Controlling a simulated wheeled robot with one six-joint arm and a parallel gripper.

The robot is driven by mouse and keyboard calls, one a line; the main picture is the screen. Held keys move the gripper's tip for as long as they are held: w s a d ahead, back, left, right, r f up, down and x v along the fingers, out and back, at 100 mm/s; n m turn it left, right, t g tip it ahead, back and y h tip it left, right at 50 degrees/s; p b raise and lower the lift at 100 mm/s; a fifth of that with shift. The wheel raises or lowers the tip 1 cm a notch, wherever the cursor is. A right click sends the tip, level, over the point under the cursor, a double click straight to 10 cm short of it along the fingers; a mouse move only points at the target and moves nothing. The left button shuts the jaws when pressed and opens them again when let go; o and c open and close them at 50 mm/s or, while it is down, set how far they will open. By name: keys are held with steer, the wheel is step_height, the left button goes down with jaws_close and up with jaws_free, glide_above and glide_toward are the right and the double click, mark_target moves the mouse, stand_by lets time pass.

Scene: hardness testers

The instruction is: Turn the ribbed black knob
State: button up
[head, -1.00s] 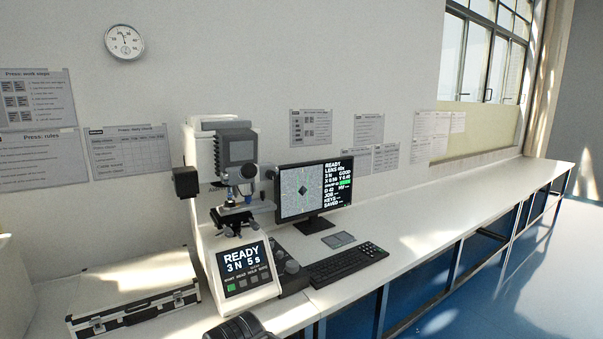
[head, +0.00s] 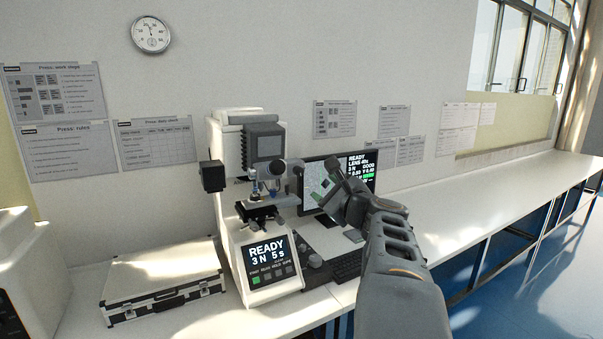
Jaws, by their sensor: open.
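The hardness tester (head: 231,150) stands on the bench against the wall. A dark rounded knob (head: 315,260) sits on the low black control box to the right of its front panel; its ribs are too small to make out. A smaller dark round part (head: 296,167) shows at the right of the tester's stage. I cannot tell for sure which is the ribbed knob. My gripper (head: 334,192) is open and empty, raised in front of the monitor, above and right of the control box and apart from it. My gripper and arm hide part of the monitor and keyboard.
The monitor (head: 312,200) and keyboard (head: 346,266) are behind my arm. A silver case (head: 165,270) lies left of the tester. A black block (head: 212,176) juts from the tester's left side. The bench (head: 470,205) is clear to the right.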

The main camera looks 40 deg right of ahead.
mark_target(300, 172)
steer(key=w+p, duration=0.1)
steer(key=w, duration=0.3)
steer(key=w+d+p, duration=0.1)
steer(key=w, duration=0.3)
steer(key=w+d, duration=0.1)
steer(key=w, duration=0.4)
steer(key=shift+w+p, duration=0.1)
steer(key=shift+p, duration=0.3)
steer(key=c, duration=0.9)
steer(key=shift+m, duration=0.9)
steer(key=shift+c, duration=0.2)
steer(key=o, duration=0.9)
steer(key=shift+o, duration=0.2)
